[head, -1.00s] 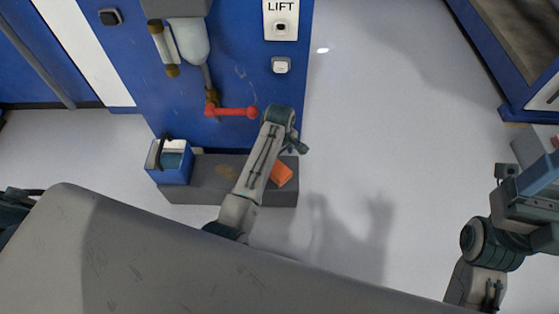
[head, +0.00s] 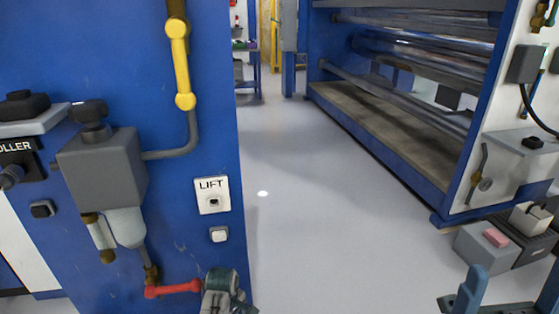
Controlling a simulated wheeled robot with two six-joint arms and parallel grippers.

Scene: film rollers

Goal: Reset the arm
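I cannot tell whether the arm touches the lever. My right gripper (head: 512,293) is at the bottom right corner, partly cut off by the frame. Its two blue fingers stand wide apart with nothing seen between them.
A blue panel on the left carries a yellow-handled valve (head: 180,62), a grey box (head: 103,180) and a LIFT switch (head: 211,195). A blue-framed roller machine (head: 400,130) stands right. Grey boxes (head: 490,248) sit by its end. Open floor (head: 330,220) lies between.

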